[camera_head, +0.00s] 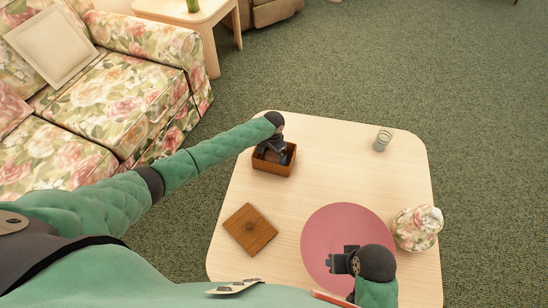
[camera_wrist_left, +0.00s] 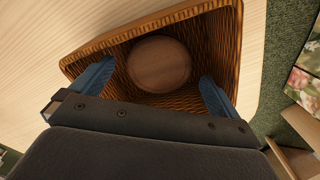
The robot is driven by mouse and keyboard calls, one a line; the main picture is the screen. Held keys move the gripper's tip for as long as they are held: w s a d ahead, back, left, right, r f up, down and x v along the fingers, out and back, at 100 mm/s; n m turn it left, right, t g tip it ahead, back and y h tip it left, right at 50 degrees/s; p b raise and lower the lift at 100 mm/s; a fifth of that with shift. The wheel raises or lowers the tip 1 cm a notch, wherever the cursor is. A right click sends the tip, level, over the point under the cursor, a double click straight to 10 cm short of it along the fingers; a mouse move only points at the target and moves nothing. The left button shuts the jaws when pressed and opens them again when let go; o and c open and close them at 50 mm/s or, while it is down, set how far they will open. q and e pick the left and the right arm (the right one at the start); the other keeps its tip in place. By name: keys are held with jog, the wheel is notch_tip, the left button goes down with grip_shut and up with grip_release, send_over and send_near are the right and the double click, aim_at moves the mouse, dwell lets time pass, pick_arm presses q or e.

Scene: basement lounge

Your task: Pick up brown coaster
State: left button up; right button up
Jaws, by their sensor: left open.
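A round brown coaster (camera_wrist_left: 159,64) lies at the bottom of a woven brown basket (camera_head: 274,168), as the left wrist view shows. The basket's woven wall (camera_wrist_left: 221,50) surrounds it there. In the head view the coaster is hidden by my left gripper (camera_head: 272,152), which points down into the basket. In the wrist view that gripper (camera_wrist_left: 157,73) is open, its blue fingers apart, one on each side of the coaster and near the basket walls. Nothing is between the fingers' grip. My right gripper (camera_head: 334,263) is above a round pink mat; its opening is unclear.
The pale wooden table (camera_head: 330,155) holds a woven square lid with a knob (camera_head: 250,229), the pink mat (camera_head: 345,222), a floral round object (camera_head: 418,228) and a small clear glass (camera_head: 382,140). A floral sofa (camera_head: 120,100) stands left. The table's middle is clear.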

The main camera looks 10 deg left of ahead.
aim_at(274, 158)
pick_arm(q)
jog(key=shift+f, duration=1.2)
jog(key=c, duration=0.9)
